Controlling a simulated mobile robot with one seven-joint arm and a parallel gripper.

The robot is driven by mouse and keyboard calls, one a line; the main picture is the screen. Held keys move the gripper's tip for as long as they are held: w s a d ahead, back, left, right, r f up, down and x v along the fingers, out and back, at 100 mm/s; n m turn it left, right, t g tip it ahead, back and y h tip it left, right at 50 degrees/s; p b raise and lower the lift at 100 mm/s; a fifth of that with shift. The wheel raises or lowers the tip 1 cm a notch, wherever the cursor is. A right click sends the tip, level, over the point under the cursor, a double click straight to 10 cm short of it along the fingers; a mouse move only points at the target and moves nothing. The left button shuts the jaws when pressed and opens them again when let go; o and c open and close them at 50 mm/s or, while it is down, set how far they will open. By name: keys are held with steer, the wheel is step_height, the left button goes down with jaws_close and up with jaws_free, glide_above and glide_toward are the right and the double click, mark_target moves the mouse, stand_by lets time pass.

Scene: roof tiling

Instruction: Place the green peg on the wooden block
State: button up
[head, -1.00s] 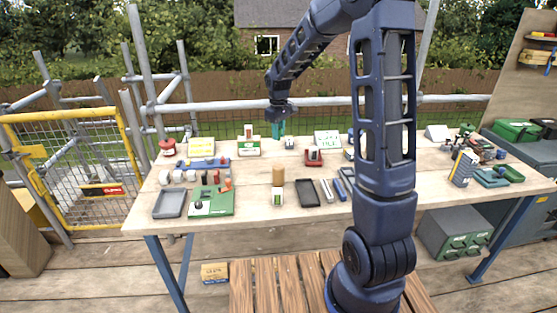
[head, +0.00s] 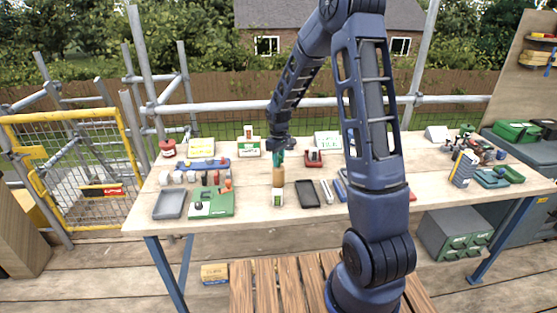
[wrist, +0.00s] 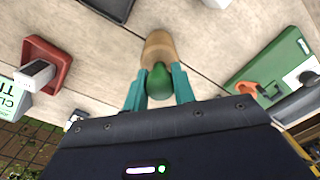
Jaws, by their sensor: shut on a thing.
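The green peg (wrist: 158,82) shows between the teal fingers of my gripper (wrist: 159,92) in the wrist view, its rounded end towards the camera. The gripper is shut on it. The tan, round wooden block (wrist: 158,47) is just beyond the peg and partly covered by it. In the head view my gripper (head: 279,158) is right above the wooden block (head: 278,177), which stands upright on the bench. The peg cannot be told apart from the fingers there. I cannot tell whether the peg touches the block.
A green board (head: 211,202) with small pieces lies left of the block, and a dark tray (head: 307,193) lies to its right. A red tray (head: 314,158) with a grey piece is behind and right. A small labelled box (head: 278,198) stands in front of the block.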

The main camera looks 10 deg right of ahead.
steer(key=o, duration=0.9)
steer(key=shift+f, duration=0.1)
steer(key=shift+o, duration=0.2)
step_height(320, 180, up, 12)
steer(key=s+d+r+m+t, duration=0.1)
steer(key=s+d+r+m, duration=0.1)
steer(key=s+d+r, duration=0.4)
steer(key=s+d+r+m+t, duration=0.1)
steer(key=s+d+r+m, duration=0.1)
steer(key=s+d+r, duration=0.4)
steer(key=s+d+r+m+t, duration=0.1)
steer(key=s+d+m, duration=0.1)
steer(key=s, duration=0.8)
steer(key=s+d+r+m+t, duration=0.1)
steer(key=s+d+m, duration=0.1)
steer(key=s, duration=0.8)
steer(key=shift+r+m+t, duration=0.25)
steer(key=shift+m+t, duration=0.05)
steer(key=shift+m, duration=0.2)
